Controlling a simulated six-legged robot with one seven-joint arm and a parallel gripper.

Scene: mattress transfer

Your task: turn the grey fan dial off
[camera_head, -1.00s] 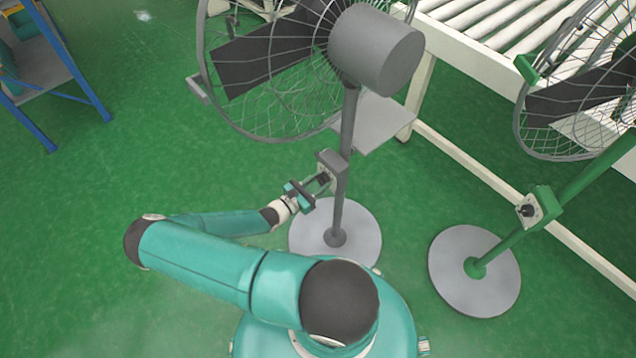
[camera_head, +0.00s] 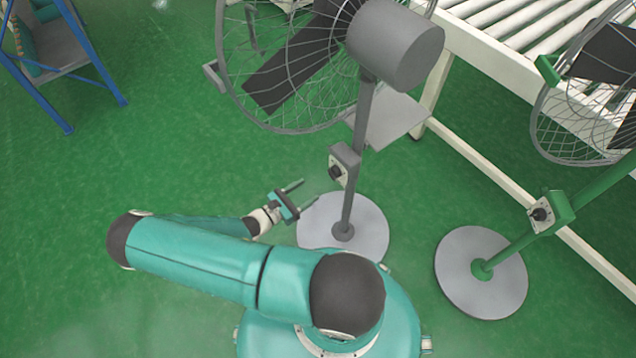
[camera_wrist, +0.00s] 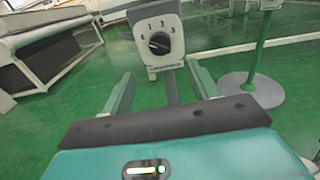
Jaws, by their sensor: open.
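The grey fan (camera_head: 395,45) stands on a round light base, with a control box (camera_head: 345,163) on its pole. The dark round dial (camera_head: 336,172) is on the box's left-facing side. In the wrist view the dial (camera_wrist: 160,43) sits on a pale plate with small marks, too small to read, straight ahead beyond the fingers. My gripper (camera_head: 309,194) is open and empty, to the left of and below the box, apart from it. In the wrist view its two fingers (camera_wrist: 162,92) are spread wide with the grey pole between them in the background.
A green fan with its own dial box (camera_head: 545,212) stands to the right on a round base (camera_head: 480,275). A white roller conveyor (camera_head: 500,45) runs behind both fans. A blue-framed stand (camera_head: 95,60) is at upper left. The green floor on the left is clear.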

